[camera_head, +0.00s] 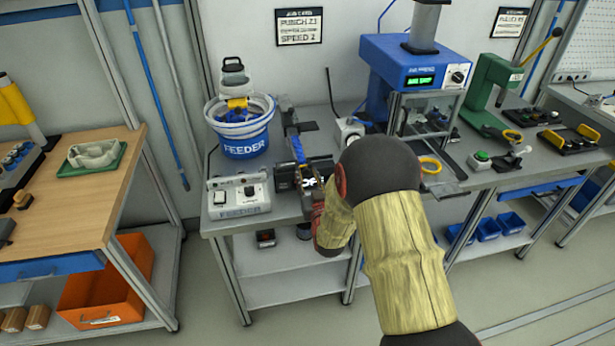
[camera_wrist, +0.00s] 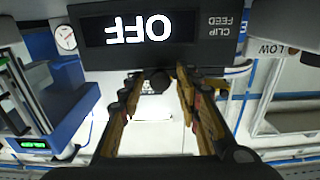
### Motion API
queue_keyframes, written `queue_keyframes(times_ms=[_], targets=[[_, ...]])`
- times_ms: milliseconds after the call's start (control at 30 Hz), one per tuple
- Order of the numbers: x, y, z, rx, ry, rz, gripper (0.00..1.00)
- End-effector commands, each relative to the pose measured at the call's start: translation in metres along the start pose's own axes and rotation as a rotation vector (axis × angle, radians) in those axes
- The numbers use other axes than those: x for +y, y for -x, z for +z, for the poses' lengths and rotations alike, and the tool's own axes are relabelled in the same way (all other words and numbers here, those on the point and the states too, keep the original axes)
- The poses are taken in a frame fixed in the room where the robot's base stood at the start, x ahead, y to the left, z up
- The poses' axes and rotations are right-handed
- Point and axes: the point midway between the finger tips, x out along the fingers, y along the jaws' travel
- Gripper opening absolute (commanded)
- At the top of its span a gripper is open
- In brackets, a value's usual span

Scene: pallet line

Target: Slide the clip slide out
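A black clip feed box (camera_wrist: 180,38) fills the far side of the wrist view, upside down, with its display reading OFF. In the head view the box (camera_head: 320,170) stands on the grey bench beside the feeder, partly behind my arm. A dark round knob (camera_wrist: 158,81) sticks out of the box and looks like the handle of the clip slide. My gripper (camera_wrist: 157,84) has its fingers apart, one on each side of the knob, with gaps visible. In the head view my gripper (camera_head: 311,196) is at the front of the box, largely hidden.
The white and blue FEEDER bucket (camera_head: 243,140) and a grey feeder control box (camera_head: 239,196) stand left of the clip box. A blue press (camera_head: 415,75) with a green-lit display stands to the right. A green hand press (camera_head: 493,85) is farther right. Open floor lies in front.

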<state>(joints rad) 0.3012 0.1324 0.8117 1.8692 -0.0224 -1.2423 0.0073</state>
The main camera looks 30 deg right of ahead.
Motion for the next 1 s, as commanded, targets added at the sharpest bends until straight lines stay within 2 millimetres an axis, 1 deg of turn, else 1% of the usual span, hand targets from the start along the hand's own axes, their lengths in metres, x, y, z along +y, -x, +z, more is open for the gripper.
queue_keyframes(times_ms=[67, 533, 1000], targets=[[0.0000, 0.0001, 0.0000, 0.000, 0.000, 0.000, 0.27], [-0.0001, 0.0002, 0.0000, 0.000, 0.000, 0.000, 0.00], [-0.0002, 0.0002, 0.0001, 0.000, 0.000, 0.000, 0.00]])
